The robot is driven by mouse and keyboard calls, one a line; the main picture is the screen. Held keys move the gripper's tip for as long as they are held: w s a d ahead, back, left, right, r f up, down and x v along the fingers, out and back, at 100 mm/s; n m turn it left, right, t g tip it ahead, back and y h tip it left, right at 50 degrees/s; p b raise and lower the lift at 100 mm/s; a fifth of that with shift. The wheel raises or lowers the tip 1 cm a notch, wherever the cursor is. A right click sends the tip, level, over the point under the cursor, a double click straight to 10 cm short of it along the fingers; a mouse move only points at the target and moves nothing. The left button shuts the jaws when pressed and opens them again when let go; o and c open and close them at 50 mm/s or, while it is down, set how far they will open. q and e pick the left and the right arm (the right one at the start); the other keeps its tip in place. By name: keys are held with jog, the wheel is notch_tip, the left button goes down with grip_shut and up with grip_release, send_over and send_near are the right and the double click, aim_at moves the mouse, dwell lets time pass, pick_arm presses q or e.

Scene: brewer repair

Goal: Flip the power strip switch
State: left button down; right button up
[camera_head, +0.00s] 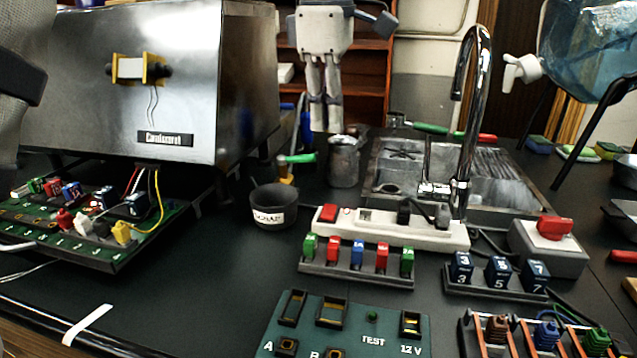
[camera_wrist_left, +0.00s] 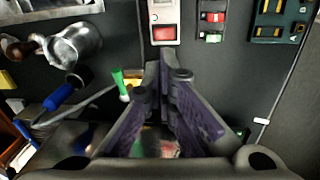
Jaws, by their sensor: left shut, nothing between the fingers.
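The white power strip (camera_head: 440,236) lies on the black table in front of the sink. Its red switch (camera_head: 328,213) is at the strip's left end; I cannot tell which way the rocker is tipped. The switch also shows in the left wrist view (camera_wrist_left: 164,34), just beyond the fingertips. My left gripper (camera_head: 326,128) points down above and behind the strip, apart from the switch. Its fingers are shut and empty, their tips together in the left wrist view (camera_wrist_left: 166,70). My right gripper is not in view.
A dark cup (camera_head: 273,206) stands left of the strip, and a metal pitcher (camera_head: 343,163) behind it. A rack of coloured fuses (camera_head: 357,268) lies in front. The chrome faucet (camera_head: 468,120) rises behind the strip's right end. A large metal box (camera_head: 130,80) stands at left.

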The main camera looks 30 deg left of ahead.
aim_at(328, 209)
pick_arm(q)
jog(key=shift+s+n, duration=0.1)
jog(key=shift+n, duration=0.3)
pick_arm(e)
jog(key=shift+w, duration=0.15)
pick_arm(q)
jog(key=shift+s, duration=0.1)
jog(key=f, duration=0.4)
jog(key=w+f, duration=0.1)
jog(key=f, duration=0.9)
jog(key=shift+w+a, duration=0.25)
jog(key=shift+w, duration=0.15)
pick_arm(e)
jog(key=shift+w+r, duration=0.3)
pick_arm(q)
jog(key=shift+r, duration=0.1)
